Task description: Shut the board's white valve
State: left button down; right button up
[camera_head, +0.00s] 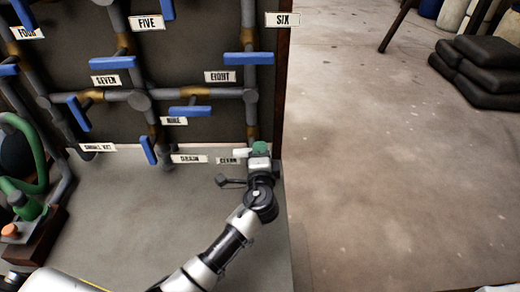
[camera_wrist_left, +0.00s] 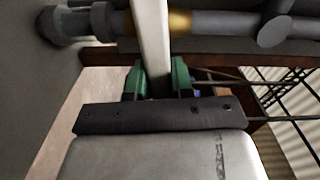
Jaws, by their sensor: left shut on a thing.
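The white valve's handle (camera_head: 240,154) is at the lower right of the pipe board (camera_head: 190,75), by the label reading CLEAN or similar. Its visible end points left, roughly across the upright pipe (camera_head: 252,122) above it. My gripper hides the rest. My left gripper (camera_head: 260,148) has green fingertips and is shut on this handle. In the left wrist view the white handle (camera_wrist_left: 151,40) runs up between the two green fingers (camera_wrist_left: 157,80), one on each side. My right gripper is in neither view.
A green hose and pump (camera_head: 30,210) stand at left. Open floor (camera_head: 400,180) lies right of the board, with black cushions (camera_head: 480,70) at far right.

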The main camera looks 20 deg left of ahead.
pick_arm(q)
jog(key=shift+f+m, duration=0.15)
jog(key=shift+m, duration=0.35)
jog(key=c, duration=1)
grip_release()
jog(key=shift+s, duration=0.1)
jog(key=b+v, duration=0.1)
jog(key=v, duration=0.9)
jog(key=shift+s+d, duration=0.1)
jog(key=shift+s, duration=0.25)
